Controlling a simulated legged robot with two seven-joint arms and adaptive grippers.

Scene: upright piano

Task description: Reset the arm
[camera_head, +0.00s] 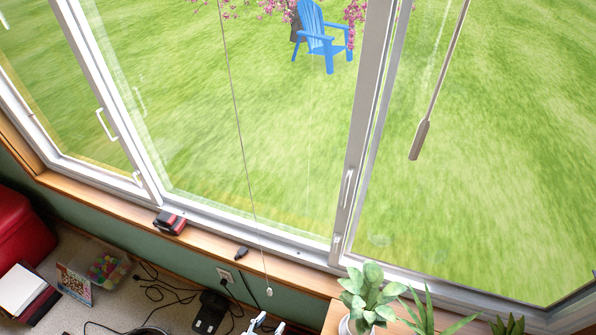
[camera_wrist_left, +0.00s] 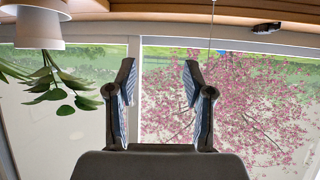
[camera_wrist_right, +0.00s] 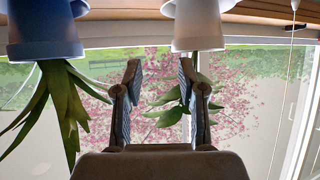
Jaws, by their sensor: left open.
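My left gripper (camera_head: 268,323) just enters the bottom edge of the head view, below the window. In the left wrist view my left gripper (camera_wrist_left: 160,75) has its two fingers apart with nothing between them. My right gripper (camera_wrist_right: 160,75) shows in its wrist view with fingers apart. Green leaves (camera_wrist_right: 172,115) of a potted plant show between and behind those fingers, and I cannot tell how near they are. The right gripper is outside the head view. No piano is in view.
A leafy plant (camera_head: 368,293) stands at the bottom right beside spiky plants (camera_head: 425,315). A white pot (camera_wrist_right: 198,25) and a blue pot (camera_wrist_right: 42,30) hang inverted in the right wrist view. A blind cord (camera_head: 243,150) hangs before the window. Cables and boxes lie lower left.

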